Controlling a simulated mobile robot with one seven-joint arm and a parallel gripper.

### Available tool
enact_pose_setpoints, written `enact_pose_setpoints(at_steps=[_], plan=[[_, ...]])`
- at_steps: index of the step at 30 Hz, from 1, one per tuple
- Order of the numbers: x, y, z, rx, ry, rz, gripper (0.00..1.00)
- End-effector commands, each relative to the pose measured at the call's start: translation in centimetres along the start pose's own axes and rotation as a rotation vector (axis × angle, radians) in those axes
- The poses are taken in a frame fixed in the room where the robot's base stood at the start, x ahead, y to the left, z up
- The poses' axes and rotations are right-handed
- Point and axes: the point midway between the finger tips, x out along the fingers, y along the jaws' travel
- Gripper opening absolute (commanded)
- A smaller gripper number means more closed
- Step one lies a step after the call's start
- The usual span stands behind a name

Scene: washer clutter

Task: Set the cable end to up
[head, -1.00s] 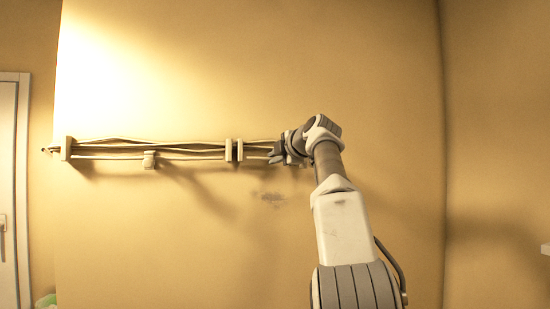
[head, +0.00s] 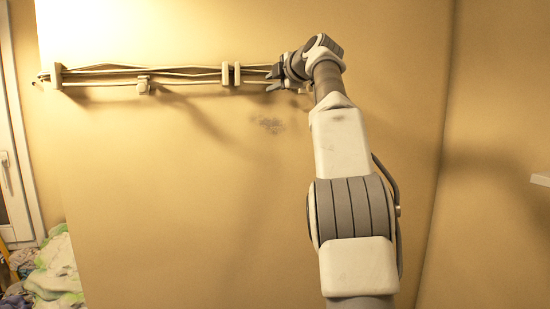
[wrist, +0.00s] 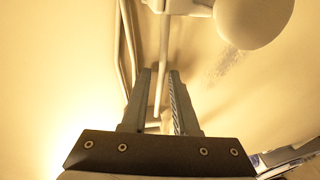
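A rack of thin pale cables or rods (head: 190,72) runs level along the wall, with clamp-like blocks on it. Which part is the cable end I cannot tell for sure; a small dark tip (head: 41,78) shows at the far left. My gripper (head: 273,79) is at the rack's right end, its two fingers apart. In the wrist view my gripper (wrist: 160,75) is open, and a thin pale rod (wrist: 163,60) runs between the fingers without clear contact. A rounded white knob (wrist: 252,18) is at top right there. My arm hides the rack's right end.
A left end block (head: 56,76), a small hanging clip (head: 143,85) and a pair of middle blocks (head: 231,74) sit along the rack. A pile of cloth (head: 55,275) lies at lower left by a white door (head: 12,150).

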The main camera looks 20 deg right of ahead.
Motion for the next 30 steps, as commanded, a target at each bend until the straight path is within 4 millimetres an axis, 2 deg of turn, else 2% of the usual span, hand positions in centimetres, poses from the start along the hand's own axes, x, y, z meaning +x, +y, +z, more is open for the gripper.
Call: enact_pose_setpoints(at_steps=[15,21,30], plan=[[0.9,-4.7,0.0,0.48,0.095,0.066,0.41],[1.2,-5.8,-0.8,0.656,0.131,0.09,0.41],[1.6,-6.6,-1.9,0.824,0.165,0.11,0.41]])
